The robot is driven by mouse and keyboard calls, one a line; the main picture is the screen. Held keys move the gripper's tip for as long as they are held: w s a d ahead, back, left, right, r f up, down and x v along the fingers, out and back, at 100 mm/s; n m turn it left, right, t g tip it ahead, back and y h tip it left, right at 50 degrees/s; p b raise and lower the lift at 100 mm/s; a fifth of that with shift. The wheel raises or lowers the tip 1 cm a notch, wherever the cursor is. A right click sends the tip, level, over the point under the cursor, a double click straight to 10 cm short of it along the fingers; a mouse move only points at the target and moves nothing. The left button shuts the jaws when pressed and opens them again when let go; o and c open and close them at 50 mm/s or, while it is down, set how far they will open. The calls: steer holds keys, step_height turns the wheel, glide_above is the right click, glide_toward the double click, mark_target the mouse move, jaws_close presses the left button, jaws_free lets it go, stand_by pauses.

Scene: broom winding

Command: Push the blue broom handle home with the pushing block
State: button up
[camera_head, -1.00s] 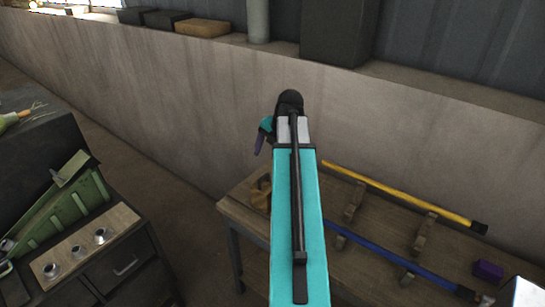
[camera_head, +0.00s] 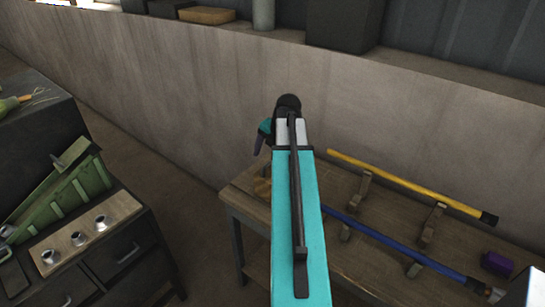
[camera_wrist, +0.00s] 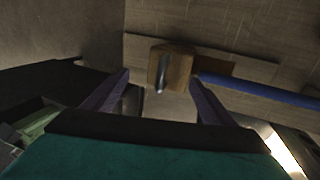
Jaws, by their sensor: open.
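The blue broom handle (camera_head: 400,247) lies on low wooden rests on the workbench, slanting down to the right, with a dark right end. Its left part is hidden behind my arm. In the wrist view the blue handle (camera_wrist: 260,92) runs off to the right. A brown wooden block with a grey metal grip (camera_wrist: 170,68) appears to be the pushing block; it sits just left of the handle's near end, and I cannot tell if they touch. My gripper (camera_wrist: 160,80) is open, its purple fingers pointing toward the block, nothing held between them.
A yellow handle (camera_head: 410,185) lies behind the blue one on wooden rests. A purple block (camera_head: 497,263) is at the bench's right. A wall (camera_head: 190,110) stands behind the bench. A dark drawer cabinet (camera_head: 120,255) with a green holder (camera_head: 62,200) is at left.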

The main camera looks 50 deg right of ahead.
mark_target(268, 164)
steer(key=shift+b+x, duration=0.8)
steer(key=shift+x, duration=0.75)
steer(key=shift+f, duration=0.15)
steer(key=shift+s+a+f, duration=0.1)
steer(key=shift+a+f, duration=0.05)
steer(key=shift+f, duration=0.1)
steer(key=c, duration=1.7)
steer(key=shift+o, duration=0.2)
steer(key=shift+c, duration=0.2)
